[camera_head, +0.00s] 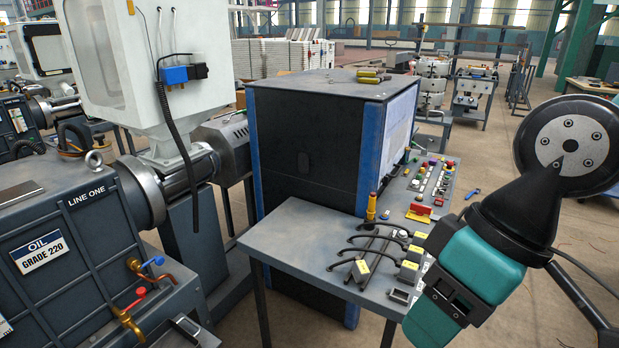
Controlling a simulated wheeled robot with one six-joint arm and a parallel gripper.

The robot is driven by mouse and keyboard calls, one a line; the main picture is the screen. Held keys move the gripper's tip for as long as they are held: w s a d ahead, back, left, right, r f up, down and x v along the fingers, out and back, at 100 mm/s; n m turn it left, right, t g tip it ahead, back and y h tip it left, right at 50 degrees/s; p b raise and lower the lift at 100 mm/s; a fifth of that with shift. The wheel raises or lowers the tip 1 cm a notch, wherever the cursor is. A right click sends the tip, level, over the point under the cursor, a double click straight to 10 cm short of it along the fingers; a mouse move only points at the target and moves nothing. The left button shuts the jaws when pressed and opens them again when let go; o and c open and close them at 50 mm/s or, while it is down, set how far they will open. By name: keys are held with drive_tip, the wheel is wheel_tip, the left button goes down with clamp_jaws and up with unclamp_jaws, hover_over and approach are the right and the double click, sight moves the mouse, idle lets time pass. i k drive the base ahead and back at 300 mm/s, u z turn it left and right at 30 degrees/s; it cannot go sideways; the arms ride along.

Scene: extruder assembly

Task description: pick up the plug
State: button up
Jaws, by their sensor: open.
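I cannot tell for sure which part is the plug. A black block (201,71) sits against a blue connector (174,76) on the white hopper, with a thin cable and a dark coiled cord (178,130) hanging below. My teal and black arm fills the right side, over the table's right edge. My gripper's fingertips do not show.
The grey table (300,240) has bare room at its left. A yellow-orange upright piece (371,207) and a button panel (432,185) stand behind the connectors. A large black and blue cabinet (310,150) rises behind. The oil machine (70,240) with taps is at left.

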sight(361, 272)
drive_tip(key=u, duration=0.45)
drive_tip(key=k, duration=1)
drive_tip(key=z, duration=0.2)
drive_tip(key=i, duration=1.55)
drive_tip(key=u, duration=0.8)
